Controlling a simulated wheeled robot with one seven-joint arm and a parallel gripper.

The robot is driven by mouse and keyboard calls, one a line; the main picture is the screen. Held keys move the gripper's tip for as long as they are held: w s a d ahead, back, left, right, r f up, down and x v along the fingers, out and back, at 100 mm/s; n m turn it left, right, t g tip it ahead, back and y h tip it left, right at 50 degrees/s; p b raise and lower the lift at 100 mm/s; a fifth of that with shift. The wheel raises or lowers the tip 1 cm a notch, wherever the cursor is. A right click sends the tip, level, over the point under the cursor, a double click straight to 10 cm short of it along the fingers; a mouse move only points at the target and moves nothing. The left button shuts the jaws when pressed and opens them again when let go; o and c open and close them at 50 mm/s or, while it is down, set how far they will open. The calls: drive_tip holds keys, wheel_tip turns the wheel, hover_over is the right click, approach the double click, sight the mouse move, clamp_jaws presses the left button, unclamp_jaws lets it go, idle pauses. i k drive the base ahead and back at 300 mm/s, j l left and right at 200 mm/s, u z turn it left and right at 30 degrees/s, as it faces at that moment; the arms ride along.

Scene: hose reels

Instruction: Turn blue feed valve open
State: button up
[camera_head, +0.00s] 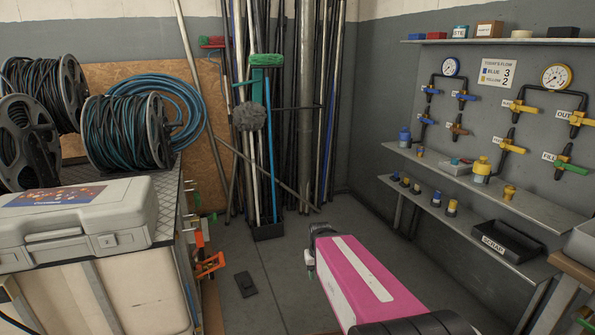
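Yellow valves (520,108) and a green-handled valve (571,165) sit right of the blue group. A shelf (545,207) and a lower shelf with a scrap tray (508,240) jut out below. Hose reels (125,132) and a grey case (80,215) stand left. Floor between is mostly clear.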

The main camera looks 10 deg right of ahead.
sight(421, 118)
drive_tip(key=i+z, duration=0.45)
drive_tip(key=i+j+z, duration=0.25)
drive_tip(key=i+z, duration=0.2)
drive_tip(key=i, duration=0.15)
drive_tip(key=i+j+z, duration=0.45)
drive_tip(key=i+l, duration=0.05)
